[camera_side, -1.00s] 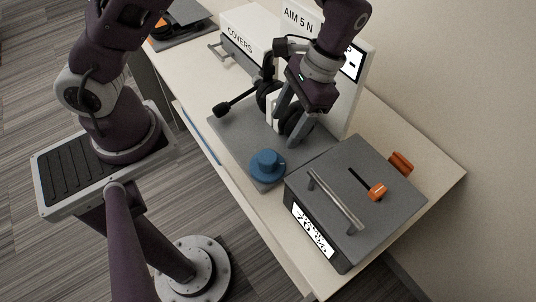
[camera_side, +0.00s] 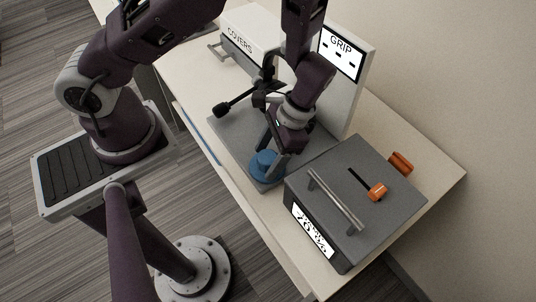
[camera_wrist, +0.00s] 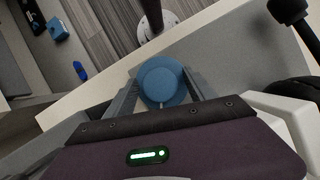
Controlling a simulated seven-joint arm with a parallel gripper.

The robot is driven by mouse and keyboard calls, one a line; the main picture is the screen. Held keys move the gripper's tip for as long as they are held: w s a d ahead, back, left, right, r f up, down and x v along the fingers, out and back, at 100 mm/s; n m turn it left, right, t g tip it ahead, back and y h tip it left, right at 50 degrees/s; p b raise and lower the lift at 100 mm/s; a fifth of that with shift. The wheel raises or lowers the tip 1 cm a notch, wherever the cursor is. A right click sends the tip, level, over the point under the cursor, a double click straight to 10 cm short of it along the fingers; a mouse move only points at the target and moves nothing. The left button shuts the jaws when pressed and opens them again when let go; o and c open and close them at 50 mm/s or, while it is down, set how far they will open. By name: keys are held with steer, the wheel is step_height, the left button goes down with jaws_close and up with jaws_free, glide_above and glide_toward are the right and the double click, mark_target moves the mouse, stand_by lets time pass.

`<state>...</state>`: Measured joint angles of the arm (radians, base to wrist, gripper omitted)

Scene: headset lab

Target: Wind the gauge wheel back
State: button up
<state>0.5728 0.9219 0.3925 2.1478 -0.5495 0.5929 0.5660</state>
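The blue gauge wheel (camera_side: 264,166) is a stepped round knob at the front corner of the grey base plate (camera_side: 232,128). In the wrist view the wheel (camera_wrist: 160,80) sits between my two spread fingers. My gripper (camera_side: 273,150) points down at the wheel from above, one finger on each side. My gripper (camera_wrist: 163,82) looks open; whether a fingertip touches the wheel's rim I cannot tell. The far side of the wheel is partly hidden by a finger in the side view.
A grey box (camera_side: 350,190) with a bar handle and an orange slider (camera_side: 378,192) stands close right of the wheel. A headset with a boom microphone (camera_side: 222,109) is behind my gripper. A white upright panel (camera_side: 345,90) reads "GRIP". A COVERS box (camera_side: 243,38) stands at the back.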

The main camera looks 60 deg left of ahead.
mark_target(271, 153)
steer(key=c, duration=1.2)
steer(key=shift+c, duration=0.2)
steer(key=shift+n, duration=0.3)
steer(key=shift+n+h, duration=1.2)
steer(key=shift+n, duration=1.4)
steer(key=o, duration=1.4)
steer(key=shift+c, duration=0.2)
steer(key=r, duration=0.6)
steer(key=w+r, duration=0.1)
steer(key=r, duration=0.3)
steer(key=shift+w+a, duration=0.1)
steer(key=shift+a, duration=0.05)
